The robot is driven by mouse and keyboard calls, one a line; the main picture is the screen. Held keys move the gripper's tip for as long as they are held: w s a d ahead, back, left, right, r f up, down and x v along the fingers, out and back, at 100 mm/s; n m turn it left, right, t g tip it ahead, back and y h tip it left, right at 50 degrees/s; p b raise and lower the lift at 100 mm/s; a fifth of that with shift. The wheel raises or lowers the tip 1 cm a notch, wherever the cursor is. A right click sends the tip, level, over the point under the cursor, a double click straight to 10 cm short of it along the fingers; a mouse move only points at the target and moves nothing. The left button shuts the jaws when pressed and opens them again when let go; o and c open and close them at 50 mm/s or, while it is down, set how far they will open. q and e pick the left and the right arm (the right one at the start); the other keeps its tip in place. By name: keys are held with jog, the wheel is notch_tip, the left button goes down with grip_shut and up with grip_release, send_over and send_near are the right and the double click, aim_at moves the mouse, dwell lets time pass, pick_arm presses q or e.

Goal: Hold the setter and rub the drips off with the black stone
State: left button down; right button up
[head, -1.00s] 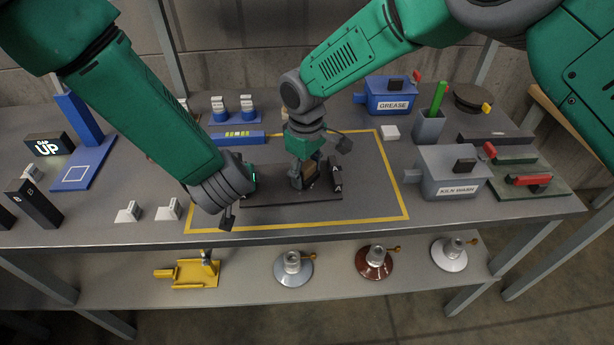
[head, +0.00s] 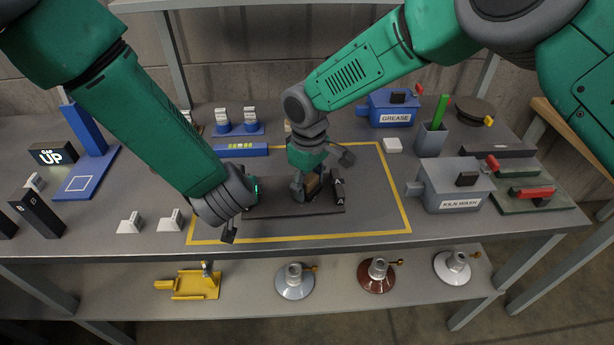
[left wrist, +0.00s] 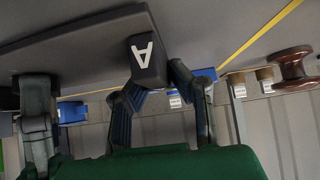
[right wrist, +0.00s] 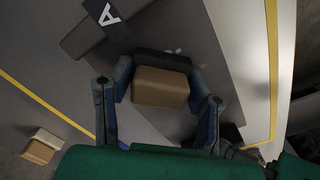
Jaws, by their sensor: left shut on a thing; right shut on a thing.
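The setter (head: 270,211) is a dark flat slab inside the yellow outline on the bench. It has upright black end blocks marked "A"; the right one (head: 338,190) shows in the head view. My left gripper (left wrist: 152,75) is shut on the setter's other end block (left wrist: 146,62), also marked "A". In the head view my left wrist hides that end. My right gripper (right wrist: 160,88) is shut on the black stone, whose tan grip block (right wrist: 160,88) sits over a black base. The stone is over the setter's top, near its right end. Small pale drips (right wrist: 172,51) show beside the stone.
A blue stand (head: 88,170) and dark blocks (head: 38,212) are at the left. Small white pieces (head: 130,222) lie left of the outline.

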aim_at(309, 204)
pick_arm(q)
jog(key=shift+w+r, duration=0.1)
pick_arm(e)
jog(key=s, duration=0.3)
jog(key=shift+s+d+f, duration=0.1)
jog(key=shift+s, duration=0.15)
jog(key=shift+w+a, duration=0.25)
jog(key=shift+w, duration=0.5)
jog(key=shift+w+a, duration=0.1)
jog(key=shift+w, duration=3.05)
jog(key=s, duration=0.4)
jog(key=shift+s, duration=1.85)
notch_tip(309, 204, up, 3)
jog(key=shift+w+f, duration=0.15)
jog(key=shift+r, duration=2.85)
